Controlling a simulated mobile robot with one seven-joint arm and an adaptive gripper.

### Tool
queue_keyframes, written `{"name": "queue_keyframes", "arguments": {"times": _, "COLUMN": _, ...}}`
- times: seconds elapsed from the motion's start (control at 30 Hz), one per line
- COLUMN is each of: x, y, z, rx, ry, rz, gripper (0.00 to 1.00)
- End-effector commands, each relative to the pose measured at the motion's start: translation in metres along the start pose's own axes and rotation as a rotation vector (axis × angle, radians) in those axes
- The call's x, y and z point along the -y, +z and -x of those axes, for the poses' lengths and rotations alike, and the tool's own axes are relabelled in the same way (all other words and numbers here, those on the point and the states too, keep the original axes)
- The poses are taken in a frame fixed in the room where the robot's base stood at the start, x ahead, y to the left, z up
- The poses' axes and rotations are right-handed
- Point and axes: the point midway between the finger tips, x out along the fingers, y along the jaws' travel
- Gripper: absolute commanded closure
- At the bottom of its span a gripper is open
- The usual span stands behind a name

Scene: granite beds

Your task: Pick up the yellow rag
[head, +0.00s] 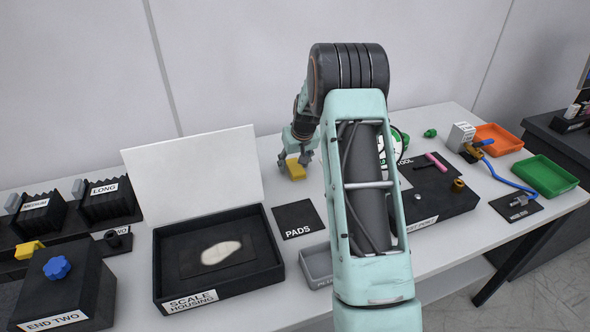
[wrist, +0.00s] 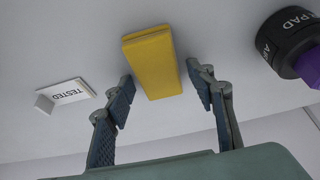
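The yellow rag (wrist: 152,62) looks like a folded, flat yellow block in the wrist view. It lies on the pale bench top, and in the head view the yellow rag (head: 295,169) is at the back, left of my arm. My gripper (wrist: 161,84) is open, with a dark finger on each side of the rag's near end. Gaps show between the fingers and the rag, and nothing is held. In the head view my gripper (head: 296,161) is right at the rag, partly covering it; its exact height above the bench is unclear.
A black container with a purple part (wrist: 290,45) is to the right. The black scale housing tray (head: 268,272) with a raised white lid (head: 195,172) and the PADS mat (head: 297,218) are nearer.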

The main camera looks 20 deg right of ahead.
Motion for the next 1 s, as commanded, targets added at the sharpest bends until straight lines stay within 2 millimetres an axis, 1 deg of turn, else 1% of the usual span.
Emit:
{"name": "queue_keyframes", "arguments": {"times": 0.03, "x": 0.0, "y": 0.0, "z": 0.0, "rx": 0.0, "ry": 0.0, "rz": 0.0, "gripper": 0.58}}
{"name": "queue_keyframes", "arguments": {"times": 0.23, "x": 0.0, "y": 0.0, "z": 0.0, "rx": 0.0, "ry": 0.0, "rz": 0.0, "gripper": 0.8}}
{"name": "queue_keyframes", "arguments": {"times": 0.27, "x": 0.0, "y": 0.0, "z": 0.0, "rx": 0.0, "ry": 0.0, "rz": 0.0, "gripper": 0.81}}
{"name": "queue_keyframes", "arguments": {"times": 0.57, "x": 0.0, "y": -0.001, "z": 0.001, "rx": 0.0, "ry": 0.0, "rz": 0.0, "gripper": 0.81}}
{"name": "queue_keyframes", "arguments": {"times": 0.77, "x": 0.0, "y": -0.005, "z": 0.01, "rx": -0.002, "ry": 0.001, "rz": 0.001, "gripper": 0.81}}
{"name": "queue_keyframes", "arguments": {"times": 0.87, "x": 0.0, "y": -0.013, "z": 0.027, "rx": -0.006, "ry": 0.001, "rz": 0.001, "gripper": 0.81}}
{"name": "queue_keyframes", "arguments": {"times": 0.9, "x": 0.0, "y": -0.016, "z": 0.036, "rx": -0.005, "ry": 0.001, "rz": 0.001, "gripper": 0.81}}
{"name": "queue_keyframes", "arguments": {"times": 0.97, "x": 0.001, "y": -0.01, "z": 0.047, "rx": -0.002, "ry": 0.001, "rz": 0.0, "gripper": 0.81}}
{"name": "queue_keyframes", "arguments": {"times": 1.0, "x": 0.001, "y": -0.007, "z": 0.055, "rx": -0.003, "ry": 0.001, "rz": 0.0, "gripper": 0.81}}
